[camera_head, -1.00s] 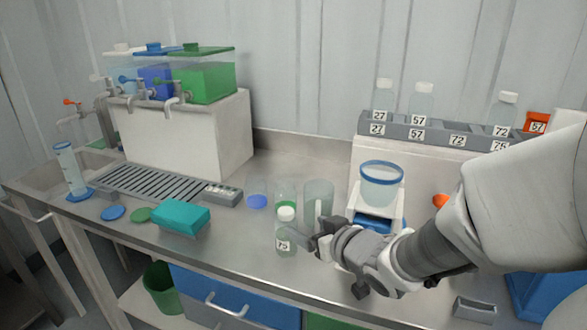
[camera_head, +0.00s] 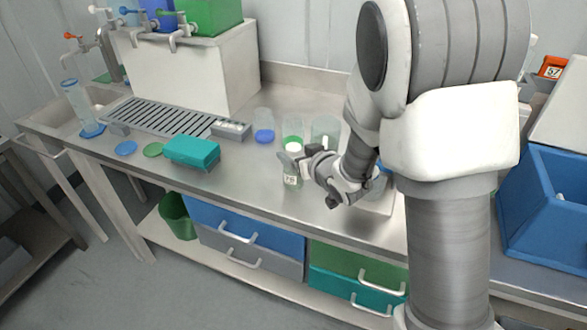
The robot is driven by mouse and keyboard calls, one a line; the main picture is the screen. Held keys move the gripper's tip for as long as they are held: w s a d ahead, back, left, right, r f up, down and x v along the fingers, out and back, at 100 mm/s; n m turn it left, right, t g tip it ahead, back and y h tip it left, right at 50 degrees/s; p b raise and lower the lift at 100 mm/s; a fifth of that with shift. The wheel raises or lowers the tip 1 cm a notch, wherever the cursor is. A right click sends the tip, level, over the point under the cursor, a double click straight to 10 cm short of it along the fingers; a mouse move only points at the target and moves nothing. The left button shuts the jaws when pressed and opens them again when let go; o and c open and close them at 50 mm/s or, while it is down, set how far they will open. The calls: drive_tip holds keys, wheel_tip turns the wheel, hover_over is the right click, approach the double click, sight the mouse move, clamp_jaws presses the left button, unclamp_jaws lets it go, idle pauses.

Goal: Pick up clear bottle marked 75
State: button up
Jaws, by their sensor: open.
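The clear bottle marked 75 (camera_head: 292,177) stands upright on the steel counter near its front edge, with a white cap and a white label. My gripper (camera_head: 294,162) is open at the bottle's upper part, coming in from the right. Its fingers overlap the bottle in the picture and partly hide it below the cap. I cannot tell whether they touch it.
A teal block (camera_head: 192,151) lies to the left. A blue bin (camera_head: 545,205) is at the right. My arm hides much of the back right.

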sight(289, 146)
drive_tip(key=shift+x, duration=2.8)
drive_tip(key=shift+w+r, duration=0.1)
drive_tip(key=shift+r, duration=0.1)
drive_tip(key=shift+c, duration=0.2)
clamp_jaws()
